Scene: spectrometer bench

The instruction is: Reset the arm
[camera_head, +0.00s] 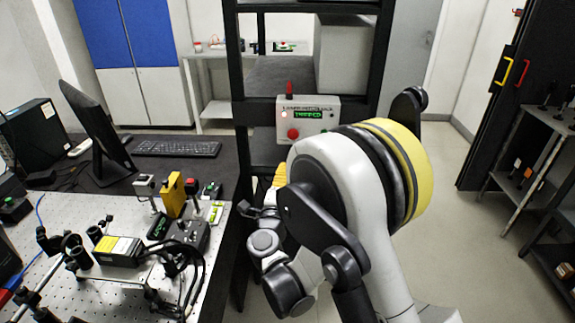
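My arm fills the centre right of the head view, with a large white joint and black and yellow bands nearest the camera. It is bent, with its smaller grey and black links in front of the right edge of the optical bench. My gripper (257,209) seems to be the small dark part at the far end of these links, beside the bench edge. It is small and partly hidden by the arm, so I cannot tell whether its fingers are open or shut, or whether it holds anything.
The perforated optical bench (115,291) at left carries a spectrometer box (117,250), cables and small mounts. Behind are a monitor (97,120) and keyboard (176,148). Open floor (450,230) lies right, before shelves (535,160).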

